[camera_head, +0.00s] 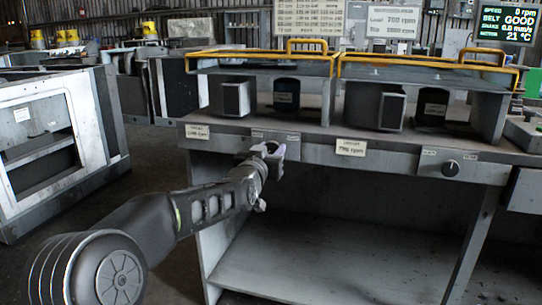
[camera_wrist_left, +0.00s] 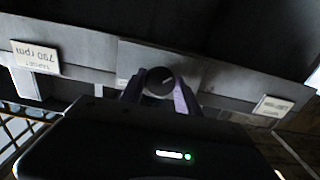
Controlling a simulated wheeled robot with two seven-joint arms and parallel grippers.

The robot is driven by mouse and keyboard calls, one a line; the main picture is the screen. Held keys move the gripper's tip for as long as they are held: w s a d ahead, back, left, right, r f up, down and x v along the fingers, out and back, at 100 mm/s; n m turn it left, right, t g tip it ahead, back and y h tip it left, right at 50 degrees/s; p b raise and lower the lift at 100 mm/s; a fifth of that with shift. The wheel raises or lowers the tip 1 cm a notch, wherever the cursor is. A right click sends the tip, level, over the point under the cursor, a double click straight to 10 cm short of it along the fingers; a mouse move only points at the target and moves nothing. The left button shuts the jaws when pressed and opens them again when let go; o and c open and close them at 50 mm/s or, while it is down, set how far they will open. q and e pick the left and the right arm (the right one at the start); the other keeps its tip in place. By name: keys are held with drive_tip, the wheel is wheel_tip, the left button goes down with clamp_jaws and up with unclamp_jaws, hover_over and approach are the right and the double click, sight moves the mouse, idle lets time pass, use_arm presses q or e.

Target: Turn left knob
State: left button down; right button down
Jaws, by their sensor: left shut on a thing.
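The left knob (camera_wrist_left: 160,81) shows in the left wrist view as a round dark dial with a light pointer line, on the grey front panel. My left gripper (camera_wrist_left: 159,92) has its two fingers on either side of the knob and is shut on it. In the head view my left gripper (camera_head: 268,152) is at the front panel of the workbench and hides the left knob. The right knob (camera_head: 450,168) is a black dial on the same panel, with nothing touching it. My right gripper is not in either view.
Small labels (camera_head: 351,147) sit along the bench front (camera_head: 310,150). Yellow-railed housings (camera_head: 430,68) stand on top. A screen (camera_head: 506,23) at top right reads 0 rpm. A grey frame unit (camera_head: 88,130) stands left. The lower shelf is empty.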

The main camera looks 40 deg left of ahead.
use_arm(q)
drive_tip(key=c, duration=0.9)
unclamp_jaws()
drive_tip(key=shift+s+d, duration=0.15)
drive_tip(key=shift+s, duration=0.4)
drive_tip(key=p+v, duration=0.2)
drive_tip(key=v, duration=0.4)
drive_tip(key=shift+s+d, duration=0.2)
drive_tip(key=shift+s, duration=0.1)
